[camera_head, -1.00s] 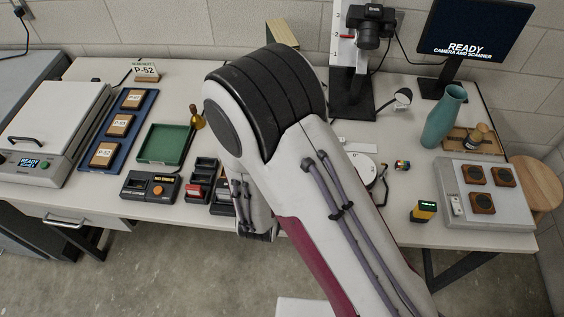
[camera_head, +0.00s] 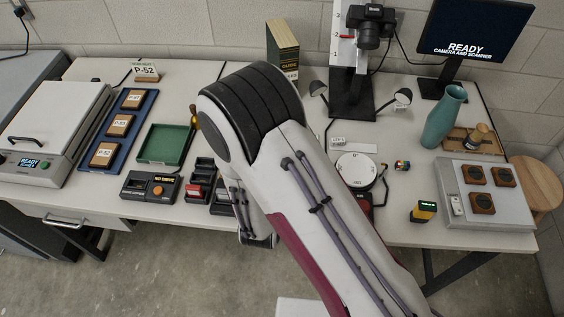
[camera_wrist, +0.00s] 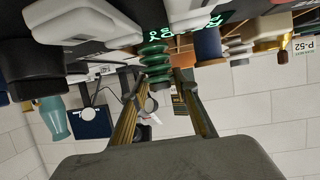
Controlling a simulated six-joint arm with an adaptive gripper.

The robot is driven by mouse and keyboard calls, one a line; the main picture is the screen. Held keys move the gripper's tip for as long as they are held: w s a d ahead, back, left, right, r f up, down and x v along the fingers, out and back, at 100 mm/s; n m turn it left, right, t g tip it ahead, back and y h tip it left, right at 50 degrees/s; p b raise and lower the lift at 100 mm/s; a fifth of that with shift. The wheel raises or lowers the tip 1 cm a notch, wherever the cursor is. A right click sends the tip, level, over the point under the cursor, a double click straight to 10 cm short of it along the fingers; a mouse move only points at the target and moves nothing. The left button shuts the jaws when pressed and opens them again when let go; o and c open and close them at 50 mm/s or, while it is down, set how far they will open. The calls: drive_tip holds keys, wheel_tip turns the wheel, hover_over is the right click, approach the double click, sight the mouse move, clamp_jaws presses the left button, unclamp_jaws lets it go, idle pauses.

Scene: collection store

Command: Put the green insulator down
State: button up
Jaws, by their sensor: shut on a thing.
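The green insulator (camera_wrist: 155,62), a small ribbed green piece, shows in the wrist view at the tips of my gripper (camera_wrist: 157,76). My gripper is shut on it, with one finger at either side. The wrist picture is upside down, and I cannot tell whether the insulator touches a surface. In the head view my arm hides both the gripper and the insulator.
A green tray (camera_head: 165,144), a blue tray of labelled blocks (camera_head: 118,126) and a black device with an orange knob (camera_head: 150,187) are left of my arm. A round white dial (camera_head: 356,170), a teal vase (camera_head: 444,116) and a grey panel (camera_head: 485,194) are at right.

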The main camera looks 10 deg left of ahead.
drive_tip(key=shift+f, duration=0.35)
drive_tip(key=shift+f, duration=0.15)
drive_tip(key=o, duration=1.2)
drive_tip(key=shift+v, duration=6.05)
drive_tip(key=shift+w, duration=0.15)
